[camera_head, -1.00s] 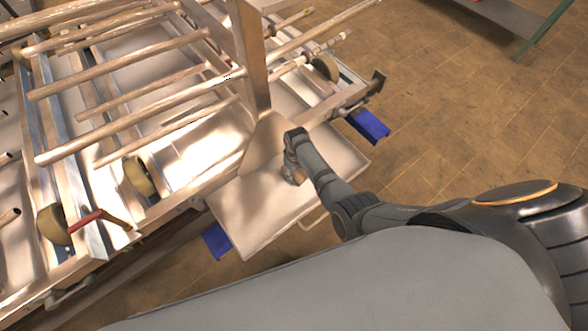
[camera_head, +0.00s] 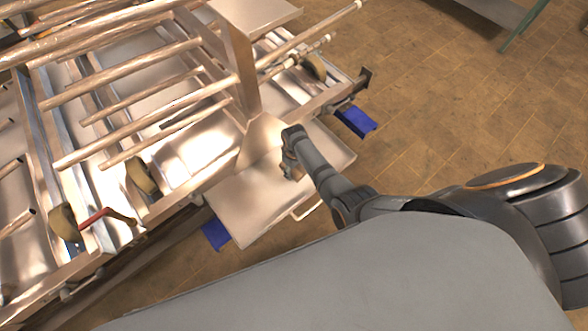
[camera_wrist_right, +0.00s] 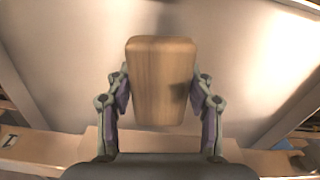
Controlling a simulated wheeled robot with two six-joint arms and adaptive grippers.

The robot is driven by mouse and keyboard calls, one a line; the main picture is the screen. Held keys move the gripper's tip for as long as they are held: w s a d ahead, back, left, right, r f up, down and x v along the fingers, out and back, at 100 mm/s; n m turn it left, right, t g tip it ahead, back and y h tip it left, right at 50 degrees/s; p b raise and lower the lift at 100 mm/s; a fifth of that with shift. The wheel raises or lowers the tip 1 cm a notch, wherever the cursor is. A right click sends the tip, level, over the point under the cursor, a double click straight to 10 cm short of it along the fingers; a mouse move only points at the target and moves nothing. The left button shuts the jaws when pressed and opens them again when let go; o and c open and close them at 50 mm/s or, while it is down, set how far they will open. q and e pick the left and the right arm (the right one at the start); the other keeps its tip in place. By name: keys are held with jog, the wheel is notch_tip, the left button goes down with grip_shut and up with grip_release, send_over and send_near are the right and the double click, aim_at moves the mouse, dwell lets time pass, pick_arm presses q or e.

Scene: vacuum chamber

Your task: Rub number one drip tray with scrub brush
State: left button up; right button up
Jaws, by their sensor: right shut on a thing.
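The drip tray is a flat, shiny metal sheet (camera_head: 250,213) that sticks out from under the rack in the head view. In the wrist view my right gripper (camera_wrist_right: 160,95) is shut on the scrub brush, whose pale wooden back (camera_wrist_right: 160,75) sits between the fingers. Its bristles are hidden, and I cannot tell whether they touch the tray. The tray's surface (camera_wrist_right: 65,55) fills the wrist view behind the brush. My left gripper is not in view.
The metal rack with long bars (camera_head: 150,95) and an upright post (camera_head: 240,70) stands close to my right gripper. Blue blocks (camera_head: 356,120) lie low beside the rack. The tray has a wire handle (camera_head: 308,208) at its front edge. Brown tiled floor (camera_head: 440,110) is open at the right.

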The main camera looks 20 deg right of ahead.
jog(key=shift+r+p, duration=1.2)
jog(key=shift+r, duration=0.3)
